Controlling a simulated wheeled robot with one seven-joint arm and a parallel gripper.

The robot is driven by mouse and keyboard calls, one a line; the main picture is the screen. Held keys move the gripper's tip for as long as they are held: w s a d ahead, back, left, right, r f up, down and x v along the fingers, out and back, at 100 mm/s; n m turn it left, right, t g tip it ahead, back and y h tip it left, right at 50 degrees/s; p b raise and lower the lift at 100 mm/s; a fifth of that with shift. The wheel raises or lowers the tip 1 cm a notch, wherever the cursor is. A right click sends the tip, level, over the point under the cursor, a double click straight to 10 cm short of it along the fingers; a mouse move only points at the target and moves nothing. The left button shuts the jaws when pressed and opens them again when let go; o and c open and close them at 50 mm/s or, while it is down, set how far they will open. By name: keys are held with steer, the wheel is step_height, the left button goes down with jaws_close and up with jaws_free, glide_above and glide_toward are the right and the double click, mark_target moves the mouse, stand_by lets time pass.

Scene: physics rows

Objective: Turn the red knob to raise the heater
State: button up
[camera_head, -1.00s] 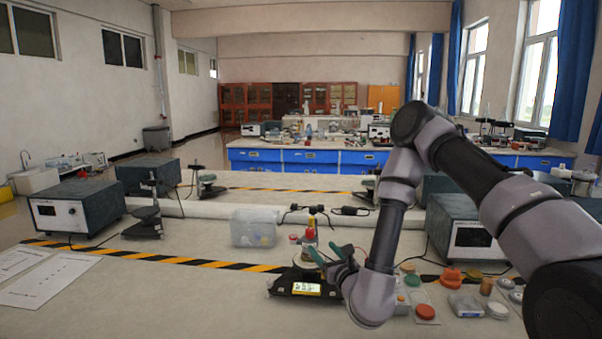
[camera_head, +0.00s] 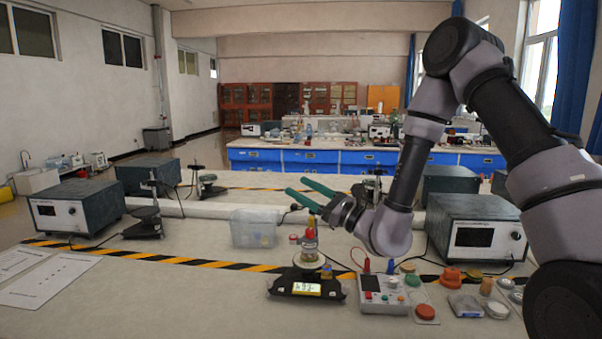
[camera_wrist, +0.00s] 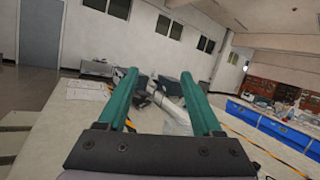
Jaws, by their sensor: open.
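My gripper (camera_head: 296,185) is open and empty, its green fingers raised above the bench and pointing left in the head view. In the wrist view the two fingers (camera_wrist: 157,74) stand apart with nothing between them. Below the gripper, a small red and yellow stack (camera_head: 310,238) stands on a black scale (camera_head: 320,290) with a lit display. Right of it is a grey control box (camera_head: 384,294) with several small coloured knobs and a red post (camera_head: 366,266). I cannot tell which red part is the heater knob. Nothing touches the gripper.
A red round button (camera_head: 426,313) and several small coloured pieces lie right of the control box. A clear plastic bin (camera_head: 252,228) stands left of the scale. A dark instrument box (camera_head: 474,232) is at the right. The bench's front left is mostly clear, with papers (camera_head: 45,275).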

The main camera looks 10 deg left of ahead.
steer(key=s+r+n+g+y, duration=0.1)
steer(key=s+r+n+g, duration=0.4)
steer(key=r+n+g, duration=0.1)
steer(key=shift+s+n+g, duration=0.3)
steer(key=shift+g, duration=0.4)
